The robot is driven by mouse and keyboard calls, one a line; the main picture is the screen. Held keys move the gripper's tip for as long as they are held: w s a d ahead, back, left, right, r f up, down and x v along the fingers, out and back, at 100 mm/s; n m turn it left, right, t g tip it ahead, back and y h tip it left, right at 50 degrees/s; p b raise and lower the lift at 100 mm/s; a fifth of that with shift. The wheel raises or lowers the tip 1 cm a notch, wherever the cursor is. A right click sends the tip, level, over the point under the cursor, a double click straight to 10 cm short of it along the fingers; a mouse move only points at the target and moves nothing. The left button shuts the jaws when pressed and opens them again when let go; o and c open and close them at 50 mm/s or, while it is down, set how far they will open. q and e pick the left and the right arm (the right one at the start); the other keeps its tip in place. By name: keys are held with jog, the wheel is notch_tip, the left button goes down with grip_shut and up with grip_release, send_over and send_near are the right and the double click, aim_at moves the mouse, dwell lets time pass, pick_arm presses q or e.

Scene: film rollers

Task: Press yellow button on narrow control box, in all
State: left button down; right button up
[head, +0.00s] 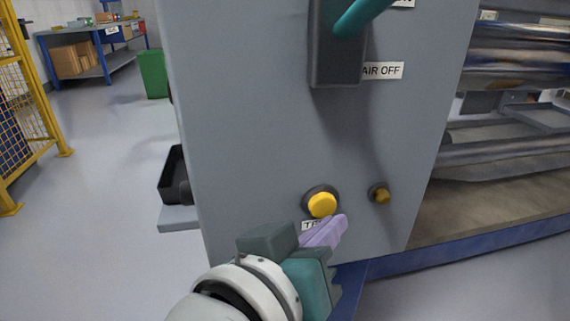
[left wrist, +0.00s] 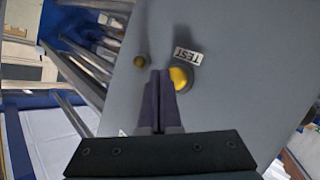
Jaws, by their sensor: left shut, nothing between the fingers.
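The narrow grey control box (head: 260,120) fills the middle of the head view. Its yellow button (head: 322,204) sits low on the front face in a dark ring, above a partly hidden label. In the left wrist view the yellow button (left wrist: 179,78) is beside a label reading TEST (left wrist: 188,55). My left gripper (head: 338,228) is shut and empty, with its purple fingertips just below and right of the button. In the left wrist view its fingertips (left wrist: 160,74) lie just left of the button. Whether they touch it I cannot tell. My right gripper is not in view.
A small brass-coloured knob (head: 380,193) is right of the button. A teal lever (head: 362,14) and an AIR OFF label (head: 382,71) are above. Metal rollers (head: 520,110) are at right. A black tray (head: 173,176) juts out at left; open floor lies beyond.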

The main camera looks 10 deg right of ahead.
pick_arm(q)
jog(key=shift+s+d+p, duration=0.1)
jog(key=shift+s+p, duration=1.25)
jog(key=shift+s, duration=1.1)
jog(key=shift+r, duration=0.1)
jog(key=s+a+r+g+y+p, duration=0.3)
jog(key=s+a+r+p, duration=0.2)
jog(key=a+r+p, duration=0.5)
jog(key=s+a+r+g+y+p, duration=0.25)
jog(key=s+a+r+p, duration=0.25)
jog(key=a+r+p, duration=0.55)
jog(key=s+a+r+g+y+p, duration=0.2)
jog(key=s+a+r+y+p, duration=0.25)
jog(key=a+r+p, duration=0.55)
notch_tip(320, 180, up, 35)
jog(key=d+p, duration=0.3)
jog(key=p, duration=3.4)
jog(key=shift+n+h, duration=0.3)
jog(key=shift+n, duration=0.1)
jog(key=shift+w, duration=0.1)
